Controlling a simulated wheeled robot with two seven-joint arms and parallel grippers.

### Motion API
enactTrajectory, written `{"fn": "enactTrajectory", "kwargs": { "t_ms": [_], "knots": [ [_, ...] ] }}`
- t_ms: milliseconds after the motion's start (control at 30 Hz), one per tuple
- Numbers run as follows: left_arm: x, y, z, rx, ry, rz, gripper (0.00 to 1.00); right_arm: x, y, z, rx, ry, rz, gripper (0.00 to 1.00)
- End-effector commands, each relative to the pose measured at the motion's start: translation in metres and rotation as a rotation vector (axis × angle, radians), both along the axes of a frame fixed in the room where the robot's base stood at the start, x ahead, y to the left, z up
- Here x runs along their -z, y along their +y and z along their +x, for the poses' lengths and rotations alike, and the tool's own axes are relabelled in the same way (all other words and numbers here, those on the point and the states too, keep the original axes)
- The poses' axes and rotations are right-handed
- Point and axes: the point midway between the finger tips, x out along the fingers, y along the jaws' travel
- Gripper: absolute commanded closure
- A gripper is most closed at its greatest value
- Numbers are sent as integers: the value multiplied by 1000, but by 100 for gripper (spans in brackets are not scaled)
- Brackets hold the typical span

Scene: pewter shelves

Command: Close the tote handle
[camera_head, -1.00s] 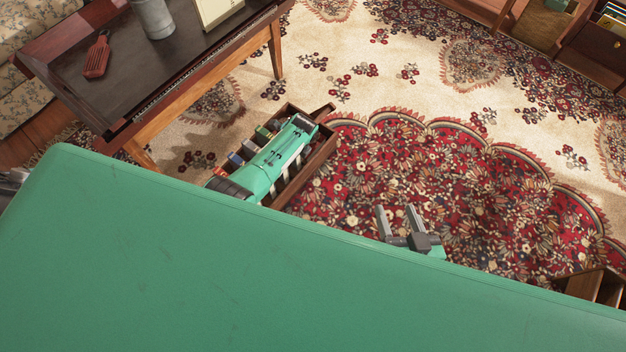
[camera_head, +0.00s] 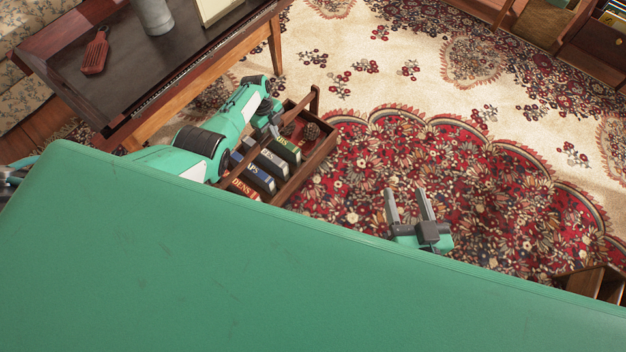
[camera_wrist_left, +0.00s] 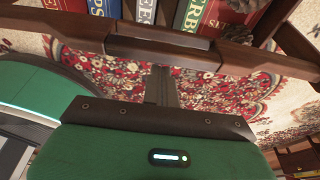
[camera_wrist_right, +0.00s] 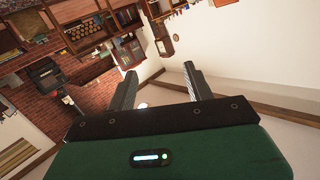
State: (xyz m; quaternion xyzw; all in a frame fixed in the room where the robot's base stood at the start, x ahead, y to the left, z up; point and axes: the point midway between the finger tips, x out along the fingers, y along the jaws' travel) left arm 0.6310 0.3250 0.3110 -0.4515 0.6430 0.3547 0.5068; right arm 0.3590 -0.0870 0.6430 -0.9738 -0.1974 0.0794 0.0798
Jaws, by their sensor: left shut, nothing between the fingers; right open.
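The wooden tote (camera_head: 312,163) stands on the rug, partly hidden by my green body and my left arm. It holds several books and pinecones. In the left wrist view, its wooden handle bar (camera_wrist_left: 165,48) crosses the picture, with a thicker grip in the middle. My left gripper (camera_head: 274,131) is shut and empty over the tote. In the left wrist view, its fingertips (camera_wrist_left: 160,72) are close to the bar's lower edge; contact cannot be told. My right gripper (camera_head: 408,194) is open and empty over the rug, to the right of the tote.
A dark-topped table (camera_head: 115,62) with a red comb-like item (camera_head: 96,52) and a grey cylinder (camera_head: 154,15) stands left of the tote. Wooden shelves (camera_head: 585,45) are at the upper right. The rug (camera_head: 400,150) right of the tote is clear.

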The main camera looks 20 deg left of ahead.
Motion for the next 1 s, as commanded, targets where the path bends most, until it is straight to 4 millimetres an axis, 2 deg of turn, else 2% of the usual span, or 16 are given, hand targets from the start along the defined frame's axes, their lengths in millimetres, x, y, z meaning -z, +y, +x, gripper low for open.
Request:
{"fn": "enactTrajectory", "kwargs": {
  "t_ms": [200, 400, 1000],
  "knots": [
    [1, 13, 4, 0, 0, 2, 100, -34, -9, 17, 39, -183, 44, 48],
    [-1, 18, 6, 0, 0, 2, 100, -50, -13, 22, 54, -261, 63, 48],
    [-3, 21, 8, -2, -6, 9, 100, -55, -14, 23, 57, -277, 66, 48]
  ]
}}
